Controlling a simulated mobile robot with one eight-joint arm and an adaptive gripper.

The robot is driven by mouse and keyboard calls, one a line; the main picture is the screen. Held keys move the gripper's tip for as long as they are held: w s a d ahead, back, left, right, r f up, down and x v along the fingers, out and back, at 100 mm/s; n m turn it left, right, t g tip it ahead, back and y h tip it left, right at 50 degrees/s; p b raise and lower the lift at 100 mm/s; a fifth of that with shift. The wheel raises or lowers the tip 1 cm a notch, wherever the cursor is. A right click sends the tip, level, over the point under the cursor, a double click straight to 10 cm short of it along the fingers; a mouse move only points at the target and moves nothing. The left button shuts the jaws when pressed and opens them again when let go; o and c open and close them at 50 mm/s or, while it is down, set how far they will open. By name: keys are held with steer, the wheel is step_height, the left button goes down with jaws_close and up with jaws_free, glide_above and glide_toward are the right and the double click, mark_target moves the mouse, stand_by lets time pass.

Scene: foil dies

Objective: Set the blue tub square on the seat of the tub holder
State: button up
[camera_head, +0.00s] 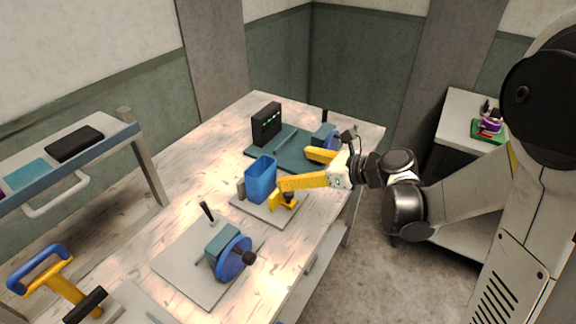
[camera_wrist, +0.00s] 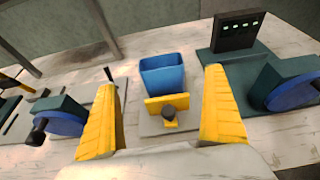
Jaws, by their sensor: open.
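The blue tub (camera_head: 261,178) stands on the tub holder, a grey plate (camera_head: 283,214) on the wooden table. In the wrist view the tub (camera_wrist: 163,78) looks upright, behind the holder's yellow plate (camera_wrist: 167,104) with its dark knob (camera_wrist: 169,116). A small grey block stands at the tub's left side in the head view. My gripper (camera_head: 304,168) is open, its yellow fingers apart and empty, to the right of the tub. In the wrist view the gripper (camera_wrist: 168,108) has its fingers spread to either side of the holder. The tub's underside is hidden, so I cannot tell whether it sits square.
A teal machine with a blue wheel (camera_head: 233,258) stands on a grey plate in front. Another blue-wheeled device (camera_head: 325,136) and a black box with lights (camera_head: 267,124) stand behind, close to my gripper. A shelf (camera_head: 75,160) is at left. Bare tabletop lies left of the tub.

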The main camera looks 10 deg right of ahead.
steer(key=s+d+r+n+h, duration=0.1)
steer(key=s+d+n+h, duration=0.2)
steer(key=s+n, duration=0.4)
steer(key=s+d+r+n+h, duration=0.1)
steer(key=s+d+n+h, duration=0.2)
steer(key=s+n, duration=0.3)
steer(key=s+d+r+n+g+h, duration=0.1)
steer(key=s+d+n+h, duration=0.2)
steer(key=s+n, duration=0.4)
steer(key=n+h, duration=0.1)
steer(key=n, duration=0.4)
steer(key=shift+s+d+n+h, duration=0.3)
steer(key=shift+d+h, duration=0.1)
